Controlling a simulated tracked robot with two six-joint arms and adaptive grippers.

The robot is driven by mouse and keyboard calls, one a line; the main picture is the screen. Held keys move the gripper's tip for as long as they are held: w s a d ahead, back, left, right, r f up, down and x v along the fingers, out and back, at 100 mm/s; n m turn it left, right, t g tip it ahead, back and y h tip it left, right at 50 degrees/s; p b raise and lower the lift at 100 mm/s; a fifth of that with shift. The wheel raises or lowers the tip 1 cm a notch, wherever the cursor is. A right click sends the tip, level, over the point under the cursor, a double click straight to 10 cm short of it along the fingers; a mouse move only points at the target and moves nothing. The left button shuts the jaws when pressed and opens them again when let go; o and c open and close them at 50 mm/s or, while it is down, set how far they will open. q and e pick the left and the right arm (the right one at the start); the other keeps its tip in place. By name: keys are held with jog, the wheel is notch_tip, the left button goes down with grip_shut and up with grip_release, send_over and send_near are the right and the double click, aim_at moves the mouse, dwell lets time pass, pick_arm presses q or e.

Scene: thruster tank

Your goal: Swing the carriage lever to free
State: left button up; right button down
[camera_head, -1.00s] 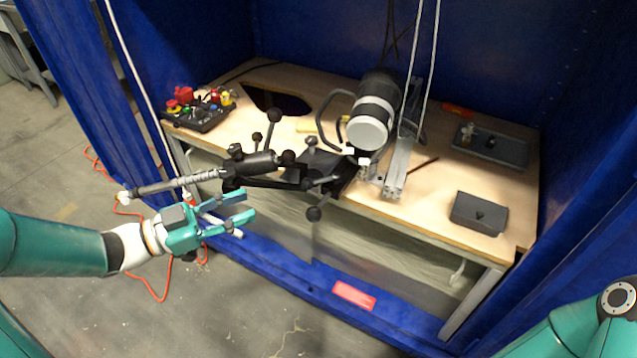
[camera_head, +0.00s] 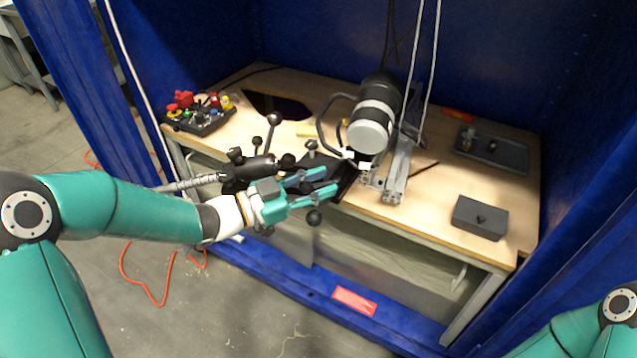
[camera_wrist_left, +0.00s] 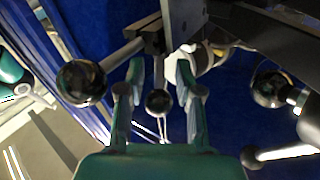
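The black carriage mechanism (camera_head: 262,172) at the table's front edge carries several ball-knobbed levers, including an upright one with its knob (camera_head: 274,118) on top. Another knob (camera_head: 314,217) hangs low, just below my left gripper (camera_head: 331,182). My left gripper is open, its teal fingers reaching over the mechanism. In the left wrist view, a short lever with a dark ball knob (camera_wrist_left: 158,102) lies between the open fingers (camera_wrist_left: 160,72), with gaps showing on both sides. I cannot tell for certain which lever is the carriage lever. My right gripper is out of view.
A black and white cylinder (camera_head: 375,118) stands on a rail (camera_head: 398,172) behind the mechanism. In the left wrist view, large knobs flank the fingers at left (camera_wrist_left: 82,82) and right (camera_wrist_left: 270,88).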

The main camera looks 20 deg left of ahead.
pick_arm(q)
grip_shut()
jog(key=shift+w, duration=0.1)
jog(key=shift+d, duration=0.1)
dwell(0.3)
